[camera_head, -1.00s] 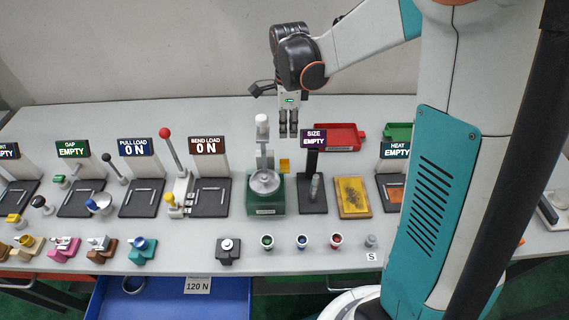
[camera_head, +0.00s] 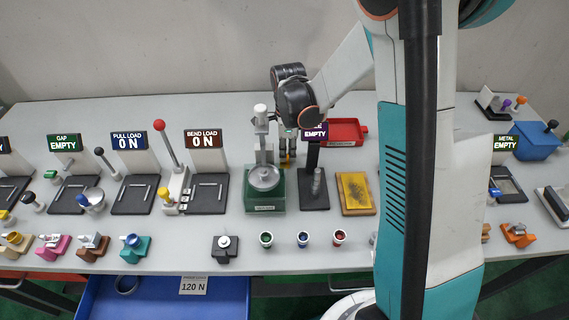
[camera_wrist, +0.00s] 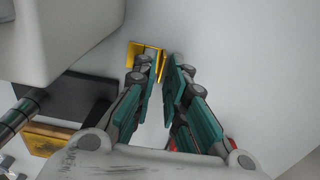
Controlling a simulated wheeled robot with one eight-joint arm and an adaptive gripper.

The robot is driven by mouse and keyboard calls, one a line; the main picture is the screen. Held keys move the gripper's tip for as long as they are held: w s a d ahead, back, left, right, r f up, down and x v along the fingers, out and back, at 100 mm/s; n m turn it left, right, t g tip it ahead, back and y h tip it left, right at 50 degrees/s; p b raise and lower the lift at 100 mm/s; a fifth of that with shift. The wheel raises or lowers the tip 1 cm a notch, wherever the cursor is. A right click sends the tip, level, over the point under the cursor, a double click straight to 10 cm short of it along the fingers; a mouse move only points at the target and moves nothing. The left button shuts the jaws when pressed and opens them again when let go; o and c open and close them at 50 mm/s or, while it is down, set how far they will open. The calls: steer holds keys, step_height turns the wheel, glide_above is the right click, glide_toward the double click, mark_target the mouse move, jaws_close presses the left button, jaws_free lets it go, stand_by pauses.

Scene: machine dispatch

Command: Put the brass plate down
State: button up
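A small yellow brass plate (camera_head: 287,161) is at the table's back middle, just behind and right of the green-based press. My gripper (camera_head: 288,152) is low over it, with its fingertips at the plate. In the wrist view the brass plate (camera_wrist: 146,50) shows behind the left fingertip, and a narrow yellow strip shows between the tips. The two fingers of my gripper (camera_wrist: 161,72) stand a little apart, with a gap between the pads. The fingers partly cover the plate, and firm contact cannot be made out.
The green press (camera_head: 265,197) stands close on the left. The black SIZE stand (camera_head: 314,190), its sign reading EMPTY, is close on the right. Bare table lies behind the press.

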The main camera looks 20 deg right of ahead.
steer(key=shift+f, duration=0.1)
steer(key=shift+c, duration=0.4)
jaws_close()
step_height(320, 180, up, 20)
steer(key=p, duration=0.5)
steer(key=shift+p, duration=0.3)
